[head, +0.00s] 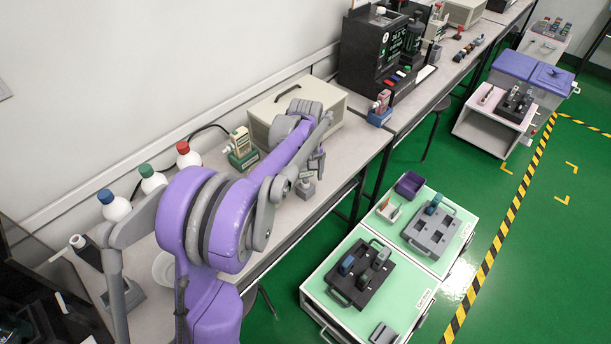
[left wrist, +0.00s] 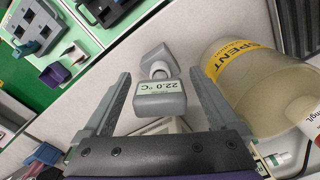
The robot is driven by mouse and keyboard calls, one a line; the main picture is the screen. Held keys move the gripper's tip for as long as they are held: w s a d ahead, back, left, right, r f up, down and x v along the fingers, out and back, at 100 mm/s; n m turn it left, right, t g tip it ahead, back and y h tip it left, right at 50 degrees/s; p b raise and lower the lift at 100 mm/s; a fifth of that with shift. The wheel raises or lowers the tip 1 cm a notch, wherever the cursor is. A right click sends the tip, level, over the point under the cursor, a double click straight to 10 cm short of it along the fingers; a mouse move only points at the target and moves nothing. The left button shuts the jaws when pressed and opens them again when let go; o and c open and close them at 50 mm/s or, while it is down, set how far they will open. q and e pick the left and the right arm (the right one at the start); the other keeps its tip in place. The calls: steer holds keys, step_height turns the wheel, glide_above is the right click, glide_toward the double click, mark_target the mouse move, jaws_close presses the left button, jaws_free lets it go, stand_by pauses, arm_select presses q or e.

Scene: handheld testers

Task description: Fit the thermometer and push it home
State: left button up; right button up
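A grey thermometer with a display reading 22.0 °C (left wrist: 160,98) shows in the left wrist view, its head toward the camera. Behind it in that view is a grey block-like stand (left wrist: 153,60); how the thermometer sits in it is partly hidden. In the head view the small grey thermometer and stand (head: 306,190) are on the long bench. My left gripper (left wrist: 160,75) is open, with one finger on each side of the thermometer in the picture and visible gaps on both sides. In the head view the gripper (head: 317,165) is just above it. My right gripper is not in view.
A SPENT container (left wrist: 270,90) lies close to the right finger in the wrist view. A beige box (head: 290,110), a green-based tester (head: 241,150) and several capped bottles (head: 187,155) stand on the bench. Green-topped carts with a black tray (head: 345,290) and grey tray (head: 425,240) stand lower right.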

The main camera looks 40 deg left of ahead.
arm_select(q)
steer(key=shift+r, duration=0.1)
step_height(320, 180, up, 11)
steer(key=shift+f+p, duration=0.15)
steer(key=shift+p, duration=0.4)
